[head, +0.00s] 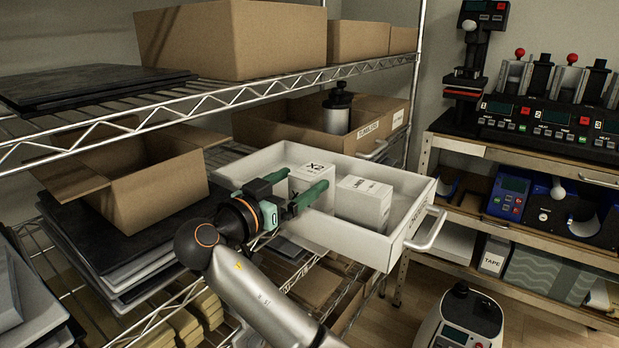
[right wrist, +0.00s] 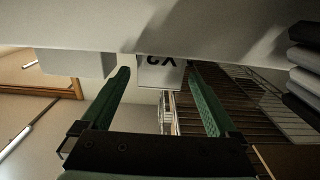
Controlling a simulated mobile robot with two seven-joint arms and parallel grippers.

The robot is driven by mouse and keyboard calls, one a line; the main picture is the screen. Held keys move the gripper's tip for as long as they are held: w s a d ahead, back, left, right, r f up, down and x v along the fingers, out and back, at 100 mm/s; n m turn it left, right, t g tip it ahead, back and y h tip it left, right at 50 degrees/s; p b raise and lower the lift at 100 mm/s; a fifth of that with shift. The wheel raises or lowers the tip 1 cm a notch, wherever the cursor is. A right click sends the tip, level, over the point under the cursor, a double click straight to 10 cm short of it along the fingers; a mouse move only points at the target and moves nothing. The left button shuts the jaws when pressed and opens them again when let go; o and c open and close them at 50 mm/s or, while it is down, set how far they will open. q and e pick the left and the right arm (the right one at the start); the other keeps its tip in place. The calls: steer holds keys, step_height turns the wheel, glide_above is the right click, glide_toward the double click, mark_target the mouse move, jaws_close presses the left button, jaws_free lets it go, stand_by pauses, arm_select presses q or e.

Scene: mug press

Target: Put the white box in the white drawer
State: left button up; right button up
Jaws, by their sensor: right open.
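The white drawer (head: 340,238) is pulled out from the shelf rack. Two white boxes are inside it. One white box (head: 312,172), with dark lettering, stands at the fingers of my right gripper (head: 306,179). In the right wrist view this box (right wrist: 160,72) shows upside down between the two green fingers of the right gripper (right wrist: 160,75), which are spread with gaps at its sides. The other white box (head: 362,203), with a small printed label, stands to the right, apart from the fingers. The drawer wall hides the boxes' lower parts in the wrist view. My left gripper is not in view.
An open cardboard box (head: 150,190) stands left of the drawer on dark trays. A cardboard bin with a dark canister (head: 337,110) is behind the drawer. The wire shelf (head: 200,100) runs above. A bench with machines (head: 540,120) stands at right.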

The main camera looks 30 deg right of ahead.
steer(key=b+v, duration=0.1)
steer(key=v, duration=0.6)
steer(key=shift+a, duration=0.3)
steer(key=shift+s, duration=0.1)
